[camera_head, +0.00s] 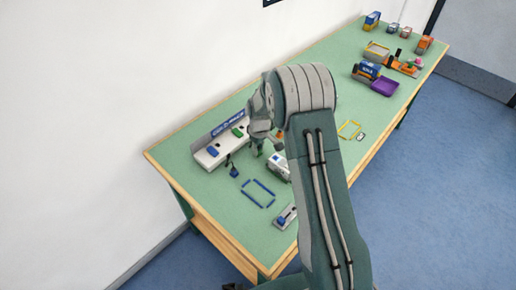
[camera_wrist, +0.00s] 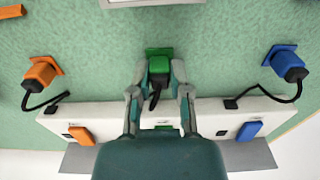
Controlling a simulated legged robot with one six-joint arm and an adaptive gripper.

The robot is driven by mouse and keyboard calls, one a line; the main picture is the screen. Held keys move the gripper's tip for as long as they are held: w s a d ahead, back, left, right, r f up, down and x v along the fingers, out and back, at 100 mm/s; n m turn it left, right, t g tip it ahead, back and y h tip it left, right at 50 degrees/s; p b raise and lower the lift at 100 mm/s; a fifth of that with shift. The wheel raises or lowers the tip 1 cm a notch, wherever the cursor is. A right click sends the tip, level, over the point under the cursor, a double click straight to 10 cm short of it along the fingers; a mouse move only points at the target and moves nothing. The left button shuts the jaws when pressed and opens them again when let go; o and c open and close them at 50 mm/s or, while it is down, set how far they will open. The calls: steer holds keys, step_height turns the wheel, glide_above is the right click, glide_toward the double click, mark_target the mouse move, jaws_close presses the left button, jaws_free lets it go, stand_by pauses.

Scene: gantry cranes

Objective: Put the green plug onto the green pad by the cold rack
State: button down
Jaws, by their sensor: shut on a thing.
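In the wrist view my gripper (camera_wrist: 159,75) is shut on the green plug (camera_wrist: 159,65), with one finger on each side of it. A black cord hangs from the plug toward the white rack (camera_wrist: 205,117). The green pad (camera_wrist: 157,50) shows just beyond the plug, which overlaps part of it. I cannot tell whether the plug touches the pad or is a little above it. In the head view the rack (camera_head: 207,159) stands along the wall under a blue sign. My gripper (camera_head: 262,147) is beside it, and my arm hides the plug.
An orange plug (camera_wrist: 41,72) and a blue plug (camera_wrist: 289,66) sit at matching pads on either side. A pale box (camera_head: 278,166) stands close to my gripper. A blue outline (camera_head: 258,193) marks clear bench top. Containers and toy-like vehicles stand at the far end.

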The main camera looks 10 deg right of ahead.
steer(key=c, duration=0.5)
jaws_free()
steer(key=o, duration=0.5)
steer(key=shift+r, duration=3.5)
